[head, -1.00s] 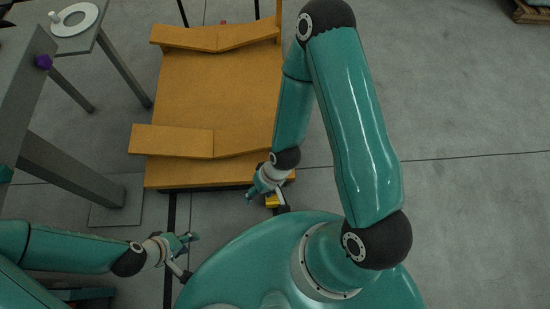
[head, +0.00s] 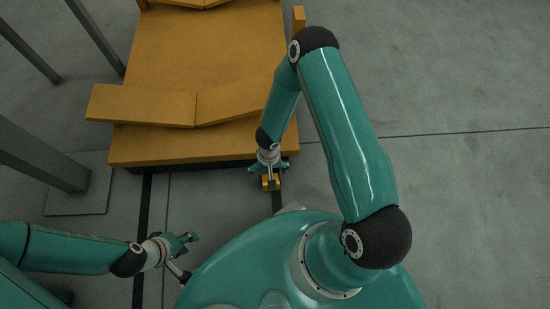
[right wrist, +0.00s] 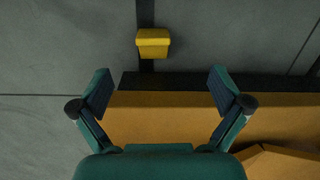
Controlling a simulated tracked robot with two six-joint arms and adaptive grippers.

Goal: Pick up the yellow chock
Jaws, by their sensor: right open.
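The yellow chock (head: 271,184) sits on the floor, just in front of the orange platform's near edge. In the right wrist view the chock (right wrist: 153,42) shows whole, on a dark floor stripe, beyond the fingertips. My right gripper (head: 269,169) is open and empty, with its fingers spread. In the head view it overlaps the far side of the chock; the wrist view (right wrist: 160,86) shows the chock not between the fingers. My left gripper (head: 190,257) is open and empty at lower left, well apart from the chock.
The orange platform (head: 205,60) with raised wedge bars (head: 140,105) lies beyond the chock, close to my right gripper. A grey post on a floor plate (head: 80,195) stands at left. The grey floor on the right (head: 460,200) is clear.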

